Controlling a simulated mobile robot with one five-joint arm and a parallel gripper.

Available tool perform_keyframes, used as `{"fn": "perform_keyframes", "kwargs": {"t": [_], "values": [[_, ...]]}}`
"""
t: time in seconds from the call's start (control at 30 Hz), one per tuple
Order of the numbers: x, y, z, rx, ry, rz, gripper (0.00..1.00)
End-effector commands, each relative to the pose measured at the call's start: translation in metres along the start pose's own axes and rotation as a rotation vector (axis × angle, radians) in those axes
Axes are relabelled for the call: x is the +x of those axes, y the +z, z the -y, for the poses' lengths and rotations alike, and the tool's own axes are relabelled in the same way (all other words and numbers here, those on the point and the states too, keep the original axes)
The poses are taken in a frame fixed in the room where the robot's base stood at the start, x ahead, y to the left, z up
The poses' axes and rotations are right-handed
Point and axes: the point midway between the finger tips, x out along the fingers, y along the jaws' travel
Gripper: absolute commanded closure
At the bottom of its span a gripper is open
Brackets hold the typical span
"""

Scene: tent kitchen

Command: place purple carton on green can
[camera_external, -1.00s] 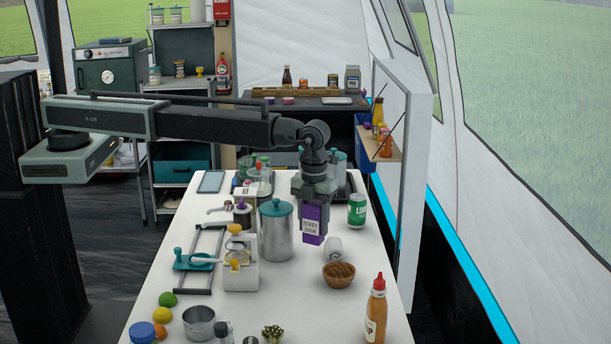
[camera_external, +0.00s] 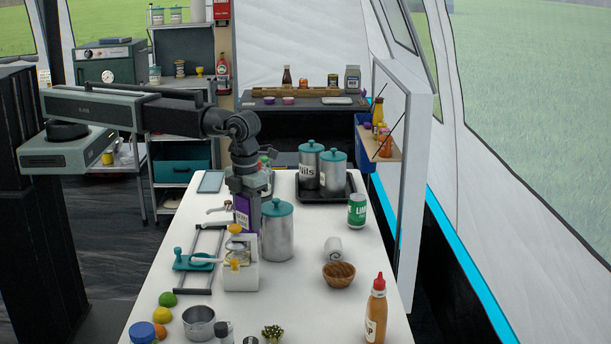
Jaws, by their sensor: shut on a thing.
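My gripper (camera_external: 247,197) points down over the left part of the white table and is shut on the purple carton (camera_external: 241,214). The carton is upright with a white label, left of the large steel canister with a teal lid. Part of it is covered by my gripper, and I cannot tell how far its base is from what is below. The green can (camera_external: 357,211) stands upright on the right side of the table, well right of my gripper, with nothing on top.
A steel canister (camera_external: 277,236) stands just right of the carton. Two more lidded canisters stand on a dark tray (camera_external: 345,195) behind. A white dispenser (camera_external: 241,277) is in front of my gripper. A wooden bowl (camera_external: 338,275) and a white roll (camera_external: 334,249) lie nearer than the can.

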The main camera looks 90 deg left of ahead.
Motion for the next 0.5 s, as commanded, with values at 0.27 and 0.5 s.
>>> {"fn": "perform_keyframes", "kwargs": {"t": [0.27,0.5], "values": [[0.003,-0.005,-0.008,0.034,0.000,0.000,1.00],[0.052,-0.005,-0.008,0.033,0.000,0.000,1.00]]}}
